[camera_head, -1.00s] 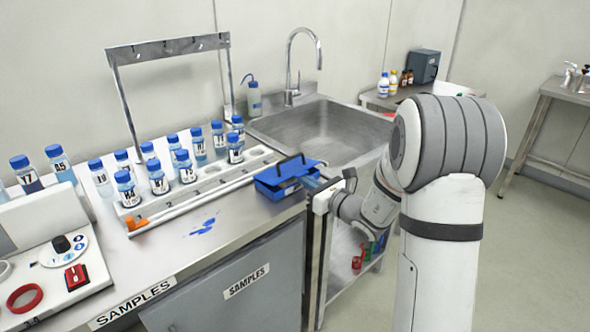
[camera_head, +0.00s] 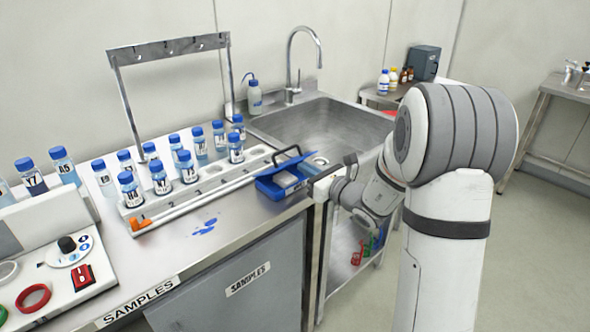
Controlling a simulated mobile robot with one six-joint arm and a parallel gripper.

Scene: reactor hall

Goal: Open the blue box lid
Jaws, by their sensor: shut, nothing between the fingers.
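The small blue box (camera_head: 268,189) sits on the steel counter near its right end, in front of the sample rack. Its lid (camera_head: 278,167) is raised at the back, with its dark handle (camera_head: 287,152) on top. Pale contents show inside the box. My gripper (camera_head: 312,178) is at the box's right side, shut and empty. Its fingertips are small and partly hidden, so I cannot tell whether they touch the box or lid.
A rack (camera_head: 215,182) of several blue-capped vials stands to the left, under a metal frame (camera_head: 168,47). A sink (camera_head: 325,130) with a tall tap lies behind the box. A control device (camera_head: 60,265) stands at left.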

